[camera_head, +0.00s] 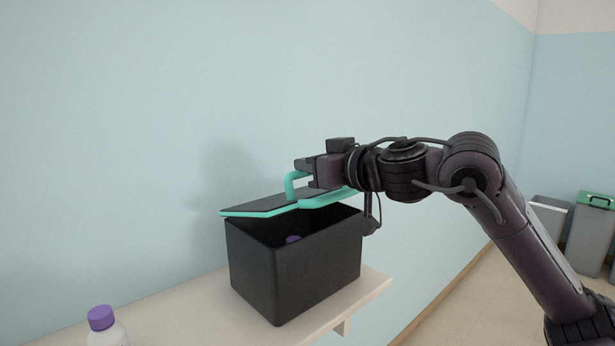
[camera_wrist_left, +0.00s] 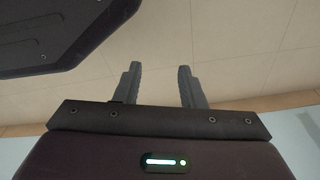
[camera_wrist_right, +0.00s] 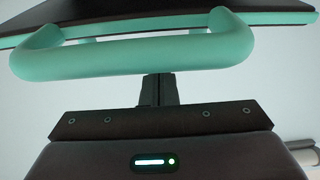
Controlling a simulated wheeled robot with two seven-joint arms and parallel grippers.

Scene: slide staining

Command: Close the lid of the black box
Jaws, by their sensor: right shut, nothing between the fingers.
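The black box (camera_head: 290,276) stands on a pale shelf. Its lid (camera_head: 258,203), dark with a teal rim and a teal handle (camera_head: 290,184), is partly open, tilted above the box opening. In the right wrist view the handle (camera_wrist_right: 130,58) spans the picture just past the fingertips, with the lid (camera_wrist_right: 150,12) behind it. My right gripper (camera_head: 302,166) is at the handle, shut and empty; its fingers (camera_wrist_right: 160,88) are together. I cannot tell whether they touch the handle. My left gripper (camera_wrist_left: 158,82) is open and empty, away from the box, seen only in its wrist view.
A bottle with a purple cap (camera_head: 101,318) stands at the shelf's left end. Something purple (camera_head: 293,239) shows inside the box. The shelf (camera_head: 185,310) is against a light blue wall. Grey bins (camera_head: 588,240) stand on the floor at far right.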

